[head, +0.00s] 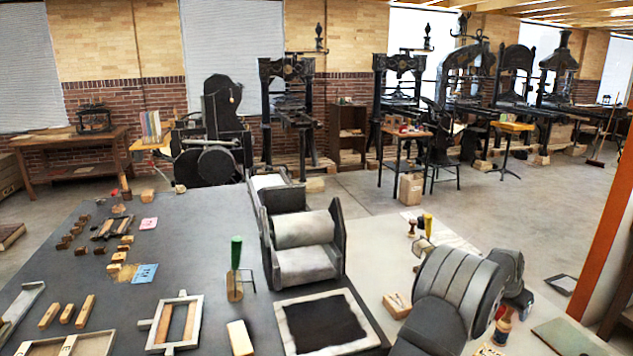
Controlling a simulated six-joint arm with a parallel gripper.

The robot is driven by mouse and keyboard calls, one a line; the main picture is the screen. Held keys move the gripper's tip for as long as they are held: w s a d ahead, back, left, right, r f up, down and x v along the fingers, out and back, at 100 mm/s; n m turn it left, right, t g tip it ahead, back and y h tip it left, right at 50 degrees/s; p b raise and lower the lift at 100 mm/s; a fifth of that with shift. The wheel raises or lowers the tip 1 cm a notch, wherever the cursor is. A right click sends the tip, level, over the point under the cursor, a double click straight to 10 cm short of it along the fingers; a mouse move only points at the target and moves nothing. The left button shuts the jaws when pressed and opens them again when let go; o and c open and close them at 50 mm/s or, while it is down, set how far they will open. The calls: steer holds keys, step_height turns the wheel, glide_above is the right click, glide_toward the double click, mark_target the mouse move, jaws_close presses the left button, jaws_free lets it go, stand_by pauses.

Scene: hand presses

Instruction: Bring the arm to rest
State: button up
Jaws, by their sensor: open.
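My arm (455,290) shows at the lower right in the head view, as a large grey rounded link. It rises from the bottom edge, over the pale right part of the work surface. A smaller dark grey part of my arm (511,266) shows just behind it, bending down to the right. I cannot make out any gripper fingers there. No held object shows.
A dark table (190,235) bears wooden blocks, frames, a green-handled tool (236,253) and a black-centred tray (322,322). A grey-and-black roller device (303,245) stands left of my arm. Small handled tools (428,225) stand close behind it. Several presses line the far wall.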

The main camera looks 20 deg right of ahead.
step_height(320, 180, up, 5)
steer(key=shift+f, duration=0.1)
steer(key=s+r, duration=0.7)
steer(key=s, duration=0.5)
steer(key=x, duration=0.6)
steer(key=a+x, duration=0.1)
steer(key=x, duration=0.5)
steer(key=a+f+x, duration=0.1)
steer(key=x, duration=0.5)
steer(key=shift+w+f, duration=0.15)
steer(key=shift+f, duration=0.25)
steer(key=d+r+v, duration=0.1)
steer(key=d+v, duration=0.1)
steer(key=v, duration=1.4)
steer(key=shift+r, duration=0.5)
